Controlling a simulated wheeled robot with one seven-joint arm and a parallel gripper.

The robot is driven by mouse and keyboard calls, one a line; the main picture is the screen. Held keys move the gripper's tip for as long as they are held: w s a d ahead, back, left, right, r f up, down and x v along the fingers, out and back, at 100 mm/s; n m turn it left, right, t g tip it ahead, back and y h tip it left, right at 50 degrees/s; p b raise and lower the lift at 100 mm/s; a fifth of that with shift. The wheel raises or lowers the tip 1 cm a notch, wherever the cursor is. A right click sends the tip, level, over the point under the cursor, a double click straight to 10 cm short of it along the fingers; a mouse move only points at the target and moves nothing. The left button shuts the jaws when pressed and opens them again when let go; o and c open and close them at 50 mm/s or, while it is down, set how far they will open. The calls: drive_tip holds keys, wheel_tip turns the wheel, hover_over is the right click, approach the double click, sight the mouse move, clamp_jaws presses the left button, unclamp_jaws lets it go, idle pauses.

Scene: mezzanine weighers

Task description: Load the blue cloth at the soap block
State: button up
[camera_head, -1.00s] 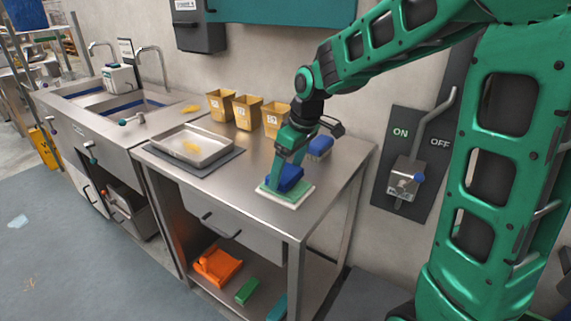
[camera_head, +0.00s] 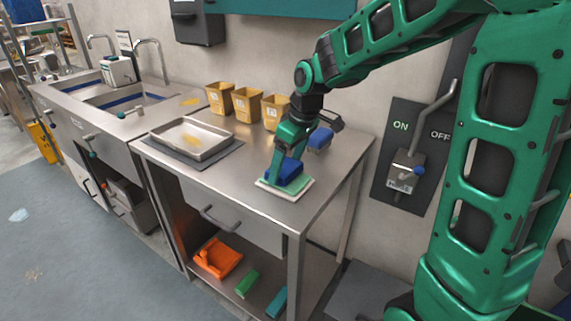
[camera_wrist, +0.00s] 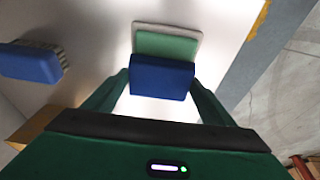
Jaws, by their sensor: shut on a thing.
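The blue cloth (camera_head: 288,170) is a folded blue block in the jaws of my gripper (camera_head: 280,178), low over the right part of the steel table. In the wrist view the cloth (camera_wrist: 162,78) sits between the two fingers of my gripper (camera_wrist: 162,98). The soap block (camera_head: 272,187) is a pale green slab on a white base, lying on the table. The cloth is right at the soap block and overlaps part of it in both views. The soap block also shows beyond the cloth in the wrist view (camera_wrist: 167,42). I cannot tell whether they touch.
A blue brush (camera_head: 320,138) lies behind the cloth; it is at the left in the wrist view (camera_wrist: 32,64). Several yellow tubs (camera_head: 247,104) stand along the wall. A metal tray (camera_head: 192,139) sits on the left of the table (camera_head: 225,180). A wall switch lever (camera_head: 436,120) is at right.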

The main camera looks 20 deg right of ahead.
sight(287, 167)
drive_tip(key=shift+f, duration=0.5)
idle(1.2)
drive_tip(key=shift+r, duration=0.1)
drive_tip(key=shift+r, duration=3.45)
